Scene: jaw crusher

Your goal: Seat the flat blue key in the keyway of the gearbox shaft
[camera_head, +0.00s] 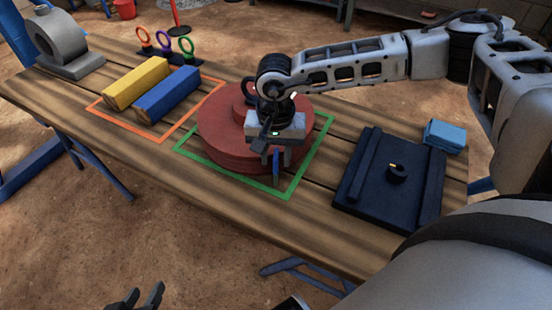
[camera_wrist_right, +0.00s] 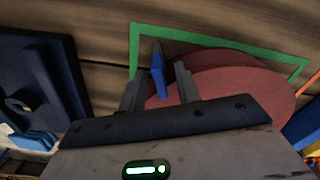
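The flat blue key (camera_head: 276,170) is upright at the front of the red round part, by the green outline. It also shows in the right wrist view (camera_wrist_right: 158,75). My right gripper (camera_head: 276,160) points down with a finger on each side of the key; narrow gaps show between key and fingers in the wrist view (camera_wrist_right: 160,85). Whether the key's lower end touches the table is unclear. A dark block (camera_head: 365,195) at the right carries a short round stub with a small yellow mark (camera_head: 397,172), possibly the gearbox shaft; its keyway is not clear. My left gripper (camera_head: 137,299) is open and empty, low at the front.
The red stepped disc (camera_head: 215,130) is right beside my right gripper. A yellow bar (camera_head: 136,83) and blue bar (camera_head: 168,93) lie at the orange outline. A grey bearing housing (camera_head: 62,45), coloured rings and a light-blue block (camera_head: 445,135) stand around. Bare planks separate disc and dark block.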

